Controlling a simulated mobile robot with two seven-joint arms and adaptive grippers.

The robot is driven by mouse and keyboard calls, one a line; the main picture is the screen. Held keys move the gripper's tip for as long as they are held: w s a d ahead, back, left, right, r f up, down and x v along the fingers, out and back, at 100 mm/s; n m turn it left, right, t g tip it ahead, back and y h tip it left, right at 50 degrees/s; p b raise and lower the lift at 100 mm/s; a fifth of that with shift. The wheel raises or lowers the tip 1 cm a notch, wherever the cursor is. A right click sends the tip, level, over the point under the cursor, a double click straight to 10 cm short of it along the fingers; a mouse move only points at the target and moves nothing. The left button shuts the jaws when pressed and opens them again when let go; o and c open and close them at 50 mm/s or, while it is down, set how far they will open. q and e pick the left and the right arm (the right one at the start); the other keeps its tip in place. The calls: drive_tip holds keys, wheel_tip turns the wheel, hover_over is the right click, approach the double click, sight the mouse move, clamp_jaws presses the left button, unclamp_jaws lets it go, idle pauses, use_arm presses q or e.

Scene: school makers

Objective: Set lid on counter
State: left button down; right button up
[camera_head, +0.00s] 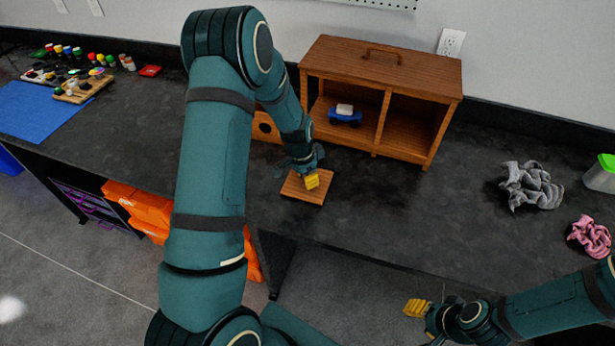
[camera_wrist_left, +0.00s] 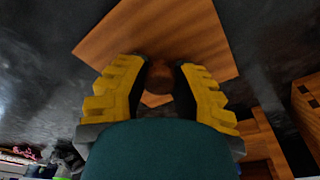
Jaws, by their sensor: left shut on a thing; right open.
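The lid (camera_head: 296,192) is a flat square wooden board at the counter's front edge, left of the middle in the head view. In the left wrist view the lid (camera_wrist_left: 185,25) fills the top, with a round brown knob (camera_wrist_left: 160,76) on it. My left gripper (camera_head: 312,180) is over the lid; its yellow fingers (camera_wrist_left: 160,85) are closed around the knob. I cannot tell whether the lid touches the counter (camera_head: 400,205). My right gripper (camera_head: 418,308) is open and seems empty, low in front of the counter; its fingertips are only partly visible.
A wooden cabinet (camera_head: 385,70) with a top handle stands behind the lid, holding a blue toy car (camera_head: 345,118). A smaller wooden box (camera_head: 266,128) is partly hidden by my left arm. Grey cloth (camera_head: 530,185) lies right. The counter between cabinet and cloth is clear.

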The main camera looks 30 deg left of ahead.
sight(302, 185)
use_arm(q)
drive_tip(key=c, duration=1.2)
unclamp_jaws()
drive_tip(key=shift+f, duration=0.15)
drive_tip(key=o, duration=0.4)
drive_tip(key=shift+r, duration=0.4)
wheel_tip(302, 185, up, 12)
drive_tip(key=s+p, duration=0.1)
drive_tip(key=shift+s+a+f+p, duration=0.2)
drive_tip(key=shift+s+a+p, duration=0.1)
drive_tip(key=shift+a+p, duration=0.15)
